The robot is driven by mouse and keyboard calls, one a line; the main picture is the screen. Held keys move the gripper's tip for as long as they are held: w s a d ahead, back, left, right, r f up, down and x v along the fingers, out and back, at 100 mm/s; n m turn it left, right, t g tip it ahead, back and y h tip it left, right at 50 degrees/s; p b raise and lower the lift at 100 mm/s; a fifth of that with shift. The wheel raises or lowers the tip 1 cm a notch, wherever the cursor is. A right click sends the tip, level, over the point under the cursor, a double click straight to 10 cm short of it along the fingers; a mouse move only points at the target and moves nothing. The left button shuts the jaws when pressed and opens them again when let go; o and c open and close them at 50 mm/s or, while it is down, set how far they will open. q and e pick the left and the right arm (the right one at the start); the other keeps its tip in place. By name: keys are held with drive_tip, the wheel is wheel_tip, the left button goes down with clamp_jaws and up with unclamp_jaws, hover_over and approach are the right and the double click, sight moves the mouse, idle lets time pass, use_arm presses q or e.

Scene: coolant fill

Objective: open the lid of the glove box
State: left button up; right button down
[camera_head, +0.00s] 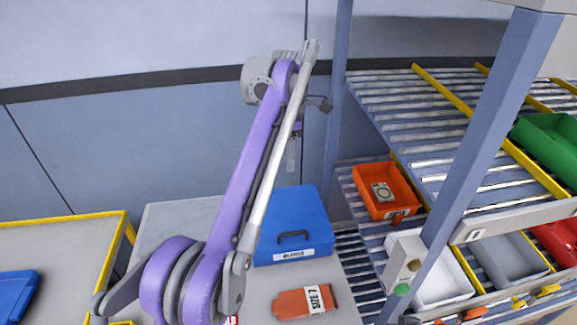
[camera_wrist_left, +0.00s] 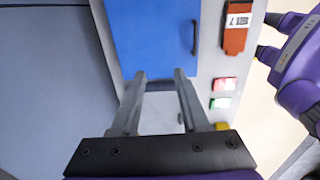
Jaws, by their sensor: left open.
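The glove box (camera_head: 297,215) is a blue case with a dark handle and a white label on its front side. It stands on the grey table, and its lid looks shut. In the left wrist view the box's blue surface (camera_wrist_left: 150,35) lies beyond my fingertips, with the handle toward the right. My left gripper (camera_head: 291,155) hangs above the back of the box, pointing down, partly hidden by my arm. In the left wrist view its two fingers (camera_wrist_left: 160,76) are apart with nothing between them. I cannot tell the exact gap to the box. My right gripper is not seen.
An orange packet marked size 7 (camera_head: 303,302) lies in front of the box. A roller rack with an orange bin (camera_head: 385,190) and a blue-grey post stands at the right. A yellow-edged table (camera_head: 60,245) is at the left. A wall is behind.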

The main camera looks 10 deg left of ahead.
use_arm(q)
drive_tip(key=shift+s+r, duration=0.1)
drive_tip(key=shift+r, duration=0.55)
